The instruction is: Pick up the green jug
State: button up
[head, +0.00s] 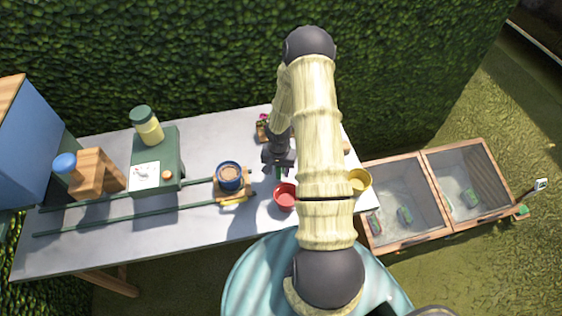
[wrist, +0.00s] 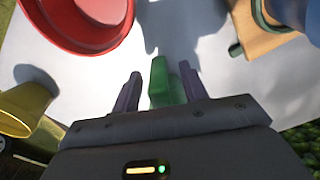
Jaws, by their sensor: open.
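A green object (wrist: 168,88), which I take to be the green jug, stands on the white table (wrist: 145,22). In the wrist view it shows between the two fingers of my open gripper (wrist: 160,76), and its lower part is hidden behind the gripper body. I cannot tell whether the fingers touch it. In the head view only a small green part (head: 279,173) shows below my gripper (head: 279,165), which points down over the table's right part.
A red bowl (head: 286,196) is close to the gripper; a yellow cup (head: 358,181) is farther right. A blue-rimmed pot (head: 229,176) sits on a wooden stand to the left. A dark green box (head: 170,148) and a jar (head: 146,126) are farther left. The table between is clear.

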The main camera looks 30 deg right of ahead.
jog(key=shift+f, duration=0.8)
grip_shut()
